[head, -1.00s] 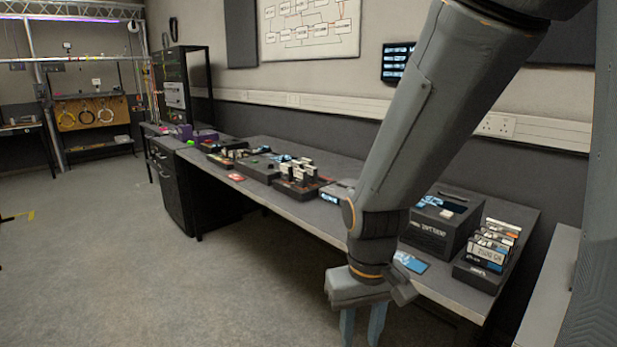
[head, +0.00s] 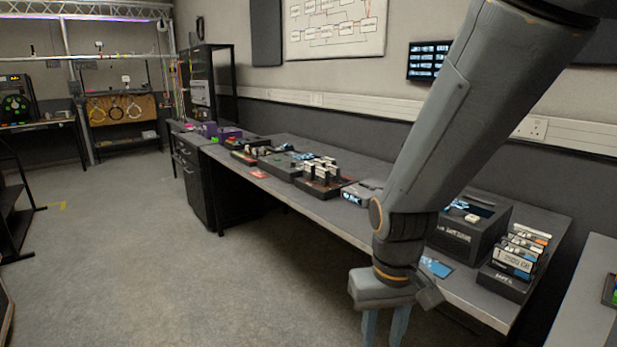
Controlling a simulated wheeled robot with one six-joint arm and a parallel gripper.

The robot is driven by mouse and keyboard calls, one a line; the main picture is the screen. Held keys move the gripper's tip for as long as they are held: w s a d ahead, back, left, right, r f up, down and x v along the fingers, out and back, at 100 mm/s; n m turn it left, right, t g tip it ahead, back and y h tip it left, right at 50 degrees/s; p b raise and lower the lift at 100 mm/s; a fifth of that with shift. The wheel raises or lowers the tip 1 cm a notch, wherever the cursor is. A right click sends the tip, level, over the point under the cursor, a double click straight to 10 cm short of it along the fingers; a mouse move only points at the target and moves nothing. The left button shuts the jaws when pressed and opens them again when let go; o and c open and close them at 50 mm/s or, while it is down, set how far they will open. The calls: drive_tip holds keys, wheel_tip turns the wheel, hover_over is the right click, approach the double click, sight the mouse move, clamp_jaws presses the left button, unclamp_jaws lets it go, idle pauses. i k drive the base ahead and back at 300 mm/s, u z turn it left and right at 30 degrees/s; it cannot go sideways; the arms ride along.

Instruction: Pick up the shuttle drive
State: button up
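I cannot tell which item is the shuttle drive at this size. Several upright pale cartridges stand in a dark dock (head: 322,190) midway along the bench. More cartridges with white labels stand in a dark rack (head: 502,284) at the bench's near right end. A blue-topped flat piece (head: 436,267) lies on the bench left of that rack. My gripper (head: 385,328) points down in front of the bench's near edge, its two fingers apart with nothing seen between them. The fingertips are cut off by the bottom of the picture.
The long grey bench (head: 290,212) runs along the wall. A dark box (head: 461,240) stands beside the rack, partly behind my arm. A grey box (head: 356,193) sits farther left. Purple boxes (head: 229,133) are at the far end. The floor (head: 150,260) left of the bench is clear.

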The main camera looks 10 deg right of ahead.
sight(308, 168)
drive_tip(key=u, duration=0.55)
drive_tip(key=k, duration=0.65)
drive_tip(key=u, duration=0.75)
drive_tip(key=i, duration=2.8)
drive_tip(key=z, duration=1.3)
drive_tip(key=i, duration=0.95)
drive_tip(key=z, duration=1.3)
drive_tip(key=i, duration=0.85)
drive_tip(key=u, duration=2.25)
drive_tip(key=k, duration=0.1)
drive_tip(key=z, duration=2.55)
